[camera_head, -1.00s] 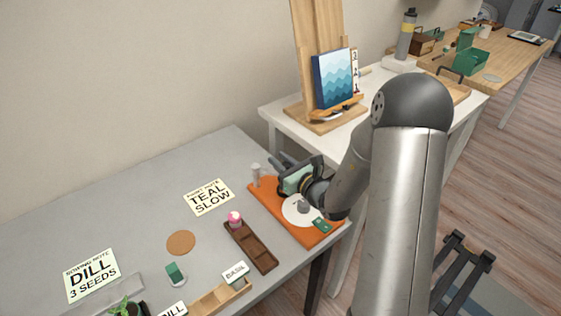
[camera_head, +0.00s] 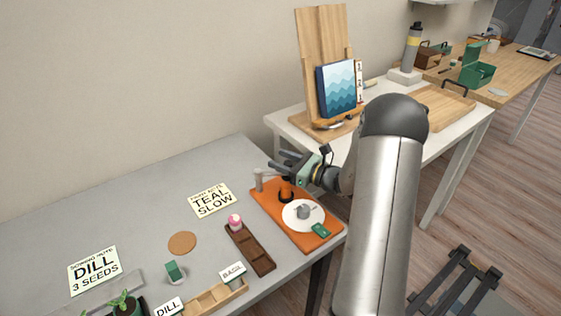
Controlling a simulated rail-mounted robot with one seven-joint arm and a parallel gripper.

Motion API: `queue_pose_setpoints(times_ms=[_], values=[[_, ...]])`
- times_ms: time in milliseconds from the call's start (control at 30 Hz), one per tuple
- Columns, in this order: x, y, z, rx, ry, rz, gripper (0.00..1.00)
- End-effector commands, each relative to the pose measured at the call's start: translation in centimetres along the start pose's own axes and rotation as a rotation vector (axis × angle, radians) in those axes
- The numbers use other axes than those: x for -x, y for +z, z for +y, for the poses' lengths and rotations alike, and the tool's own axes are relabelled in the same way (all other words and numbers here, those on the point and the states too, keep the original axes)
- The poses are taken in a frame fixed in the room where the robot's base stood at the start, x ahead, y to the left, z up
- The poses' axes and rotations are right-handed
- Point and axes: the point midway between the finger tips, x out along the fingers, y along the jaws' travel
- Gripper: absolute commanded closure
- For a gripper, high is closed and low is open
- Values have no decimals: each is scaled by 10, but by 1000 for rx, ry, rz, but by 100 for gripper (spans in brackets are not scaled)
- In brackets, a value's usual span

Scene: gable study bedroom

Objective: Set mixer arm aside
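An orange board (camera_head: 322,243) lies at the right end of the grey table. On it are a white disc (camera_head: 294,222) with a small grey knob-like piece (camera_head: 303,211), a green tag (camera_head: 320,230), a dark upright piece with an orange part (camera_head: 286,191), and a pale grey post (camera_head: 259,180) at the far left corner. I cannot tell which piece is the mixer arm. My gripper (camera_head: 279,161) is above the board's far end, close to the post and dark piece. Its two fingers point left and look apart, with nothing clearly between them.
A dark brown tray (camera_head: 262,262) with a pink-topped piece (camera_head: 235,221) lies beside the board. A coaster (camera_head: 182,243) and a note card (camera_head: 211,200) lie to the left. A white table (camera_head: 290,122) with an easel (camera_head: 322,60) stands behind. Grey tabletop between is clear.

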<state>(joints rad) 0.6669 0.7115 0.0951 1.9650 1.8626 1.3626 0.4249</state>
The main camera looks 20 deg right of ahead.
Motion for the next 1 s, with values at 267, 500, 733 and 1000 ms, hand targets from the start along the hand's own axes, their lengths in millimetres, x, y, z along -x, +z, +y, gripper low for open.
queue_pose_setpoints(times_ms=[267,500,733,1000], values=[[1,0,0,0,-2,0,53],[29,-1,-1,0,-5,1,53],[85,-1,-2,0,-7,1,53],[145,-1,-1,0,-5,0,53]])
